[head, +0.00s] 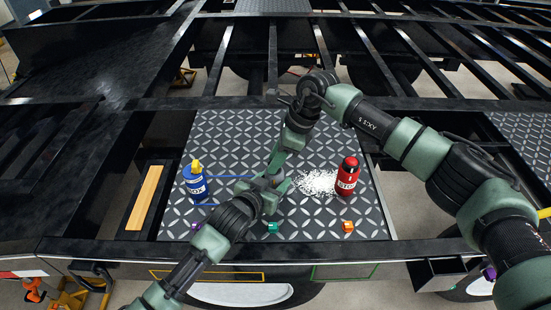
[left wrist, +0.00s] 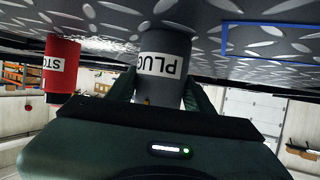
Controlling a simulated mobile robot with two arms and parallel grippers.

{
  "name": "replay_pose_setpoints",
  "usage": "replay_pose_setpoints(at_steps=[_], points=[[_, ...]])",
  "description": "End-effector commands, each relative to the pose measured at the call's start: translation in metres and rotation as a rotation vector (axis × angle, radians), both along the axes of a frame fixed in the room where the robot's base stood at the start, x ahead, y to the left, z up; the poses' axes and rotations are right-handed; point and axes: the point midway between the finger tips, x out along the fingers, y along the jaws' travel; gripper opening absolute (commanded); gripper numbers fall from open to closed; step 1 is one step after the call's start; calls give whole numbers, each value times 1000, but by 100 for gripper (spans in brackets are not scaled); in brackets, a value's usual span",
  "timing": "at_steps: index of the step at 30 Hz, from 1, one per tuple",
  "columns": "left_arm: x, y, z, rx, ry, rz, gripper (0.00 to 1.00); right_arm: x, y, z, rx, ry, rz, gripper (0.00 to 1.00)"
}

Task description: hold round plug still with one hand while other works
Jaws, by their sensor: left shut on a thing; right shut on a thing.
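The round plug is a grey cylinder with a white PLUG label, plain in the left wrist view (left wrist: 164,62), where the label reads upside down. In the head view it is mostly covered by my grippers at the middle of the tread plate (head: 232,130). My left gripper (head: 266,186) is shut around the plug, with a finger on each side of it in the left wrist view. My right gripper (head: 276,168) comes down from above and is shut at the plug's upper end. Its exact grip is hidden in the head view.
A red canister (head: 347,178) stands right, beside a white heap (head: 316,182). Dark frame beams surround the plate.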

Motion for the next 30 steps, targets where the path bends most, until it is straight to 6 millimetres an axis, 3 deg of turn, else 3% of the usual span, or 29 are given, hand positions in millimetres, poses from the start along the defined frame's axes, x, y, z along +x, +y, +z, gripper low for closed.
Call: replay_pose_setpoints(at_steps=[5, 6, 9, 20, 23, 30], points=[[1, 1, -1, 2, 1, 2, 5, -4, 6, 0, 3, 11, 231, 0], [1, 1, -1, 2, 1, 2, 6, -5, 5, 0, 3, 12, 259, 32], [1, 1, -1, 2, 1, 2, 5, -5, 4, -1, 3, 11, 253, 55], [0, 0, -1, 0, 2, 1, 5, -2, 1, 3, 1, 5, 246, 55], [0, 0, -1, 0, 2, 1, 5, -1, -3, 14, 2, 2, 246, 55], [0, 0, -1, 1, 3, 0, 5, 2, -22, 60, 1, 2, 246, 55]])
